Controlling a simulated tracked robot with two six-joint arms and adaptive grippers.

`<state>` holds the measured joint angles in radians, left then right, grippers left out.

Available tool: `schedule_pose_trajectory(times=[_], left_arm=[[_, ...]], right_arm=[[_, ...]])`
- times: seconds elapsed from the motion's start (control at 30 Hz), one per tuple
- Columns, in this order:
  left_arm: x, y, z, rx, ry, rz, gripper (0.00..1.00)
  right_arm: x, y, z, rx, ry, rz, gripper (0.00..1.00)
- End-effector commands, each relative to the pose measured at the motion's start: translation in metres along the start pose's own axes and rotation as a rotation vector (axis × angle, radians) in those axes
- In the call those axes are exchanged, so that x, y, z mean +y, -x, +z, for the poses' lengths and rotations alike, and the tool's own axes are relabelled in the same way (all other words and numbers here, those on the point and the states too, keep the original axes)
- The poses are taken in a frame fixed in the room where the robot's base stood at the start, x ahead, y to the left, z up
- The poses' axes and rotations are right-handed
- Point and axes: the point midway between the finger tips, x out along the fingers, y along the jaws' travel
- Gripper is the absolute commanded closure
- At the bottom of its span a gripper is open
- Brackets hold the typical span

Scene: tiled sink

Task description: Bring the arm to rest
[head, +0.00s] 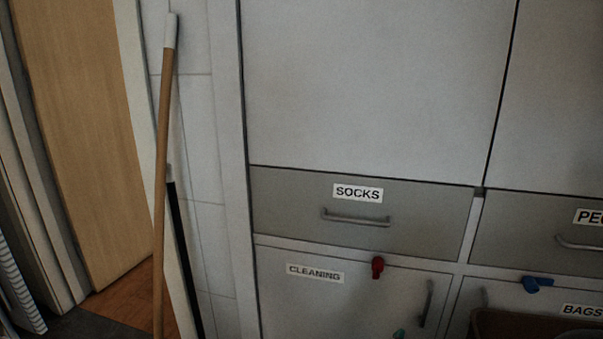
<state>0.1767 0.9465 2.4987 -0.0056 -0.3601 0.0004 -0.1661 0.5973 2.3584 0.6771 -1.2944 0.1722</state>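Neither of my arms and neither gripper shows in the head view. The view is filled by a grey cabinet front (370,80) and the wall beside it. A drawer labelled SOCKS (300,205) is closed, with a metal bar handle (357,218). Below it, a door labelled CLEANING (330,300) appears closed, with an upright handle (427,303).
A wooden pole (161,180) leans on the tiled wall (205,140) at left. A wooden door (85,130) stands further left. A red item (377,267) and a blue item (537,284) sit on the cabinet front. A brown edge (530,328) shows at bottom right.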

Motion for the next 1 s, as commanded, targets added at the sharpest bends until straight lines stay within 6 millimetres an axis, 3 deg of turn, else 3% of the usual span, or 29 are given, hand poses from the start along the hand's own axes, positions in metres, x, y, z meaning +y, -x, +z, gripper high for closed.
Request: schedule_pose_trajectory(times=[0.03, 0.1, 0.2, 0.3, 0.5, 0.7, 1.0], left_arm=[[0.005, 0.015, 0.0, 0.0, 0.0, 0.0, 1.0], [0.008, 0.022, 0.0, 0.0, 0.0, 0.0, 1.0], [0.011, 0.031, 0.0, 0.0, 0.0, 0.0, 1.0], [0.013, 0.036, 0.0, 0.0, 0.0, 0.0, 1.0], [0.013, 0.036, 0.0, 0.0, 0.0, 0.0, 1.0], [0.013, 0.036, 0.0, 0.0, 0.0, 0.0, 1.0], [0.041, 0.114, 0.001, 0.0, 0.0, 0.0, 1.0]], right_arm=[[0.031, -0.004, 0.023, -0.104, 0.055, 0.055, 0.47], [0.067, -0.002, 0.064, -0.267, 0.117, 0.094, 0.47], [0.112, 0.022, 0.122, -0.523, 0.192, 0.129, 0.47], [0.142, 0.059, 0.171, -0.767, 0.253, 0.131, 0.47], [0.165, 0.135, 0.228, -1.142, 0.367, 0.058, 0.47], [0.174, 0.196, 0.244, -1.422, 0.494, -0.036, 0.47], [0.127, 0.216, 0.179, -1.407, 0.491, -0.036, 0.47]])
